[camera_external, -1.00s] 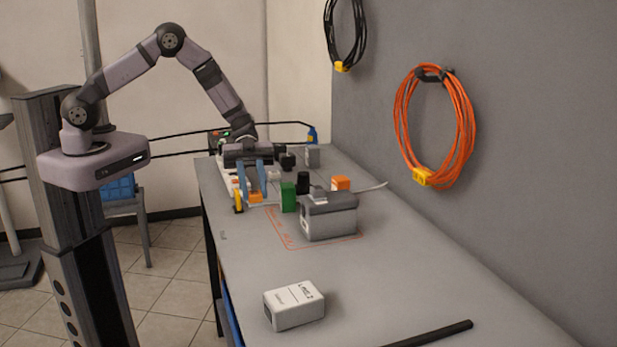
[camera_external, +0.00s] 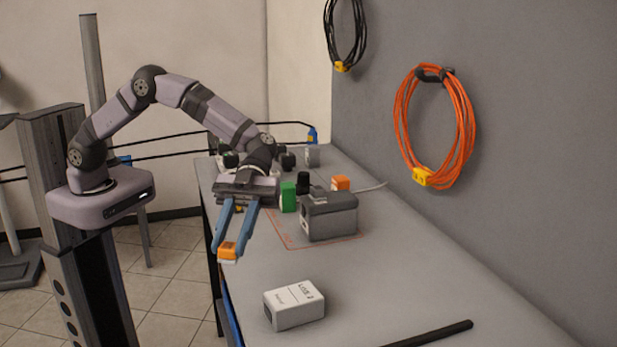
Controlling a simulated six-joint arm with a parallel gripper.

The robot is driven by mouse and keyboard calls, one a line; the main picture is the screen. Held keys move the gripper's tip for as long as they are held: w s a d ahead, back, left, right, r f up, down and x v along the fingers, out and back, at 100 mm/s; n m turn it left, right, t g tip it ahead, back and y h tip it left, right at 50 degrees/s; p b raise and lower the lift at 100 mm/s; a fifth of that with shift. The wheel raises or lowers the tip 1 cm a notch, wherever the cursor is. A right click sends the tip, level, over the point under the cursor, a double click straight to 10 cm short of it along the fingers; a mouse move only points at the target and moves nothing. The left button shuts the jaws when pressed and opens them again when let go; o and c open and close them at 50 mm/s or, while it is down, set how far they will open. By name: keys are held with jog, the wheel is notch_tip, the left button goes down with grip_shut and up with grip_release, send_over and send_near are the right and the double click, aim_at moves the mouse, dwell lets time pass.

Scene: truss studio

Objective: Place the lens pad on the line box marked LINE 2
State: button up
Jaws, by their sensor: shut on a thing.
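My gripper (camera_external: 228,250) has two blue fingers. They are shut on a small orange block with a pale part, apparently the lens pad (camera_external: 229,251). The block hangs in front of the gripper by the table's left edge; its height above the top is hard to tell. The white line box (camera_external: 294,306), with printing on top that looks like LINE 2, sits at the near part of the table. It is to the right of and nearer than the held block, and apart from it. Its top looks bare.
A grey device (camera_external: 330,218) stands inside an orange outline on the table (camera_external: 390,278). A green block (camera_external: 288,197), another orange block (camera_external: 341,183) and dark items stand near it. A black bar (camera_external: 430,335) lies at the front. Orange cable (camera_external: 400,130) hangs on the wall.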

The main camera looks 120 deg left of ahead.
jog(key=w+a+r+n+t+y, duration=0.35)
jog(key=w+a+n+t, duration=0.2)
jog(key=w, duration=0.25)
jog(key=shift+w+d+f, duration=0.1)
jog(key=shift+f, duration=2.35)
jog(key=shift+w+d+f, duration=0.1)
jog(key=shift+f, duration=2.35)
jog(key=shift+f, duration=0.15)
jog(key=o, duration=1)
jog(key=shift+r, duration=0.2)
jog(key=b+v, duration=0.1)
jog(key=v, duration=1.1)
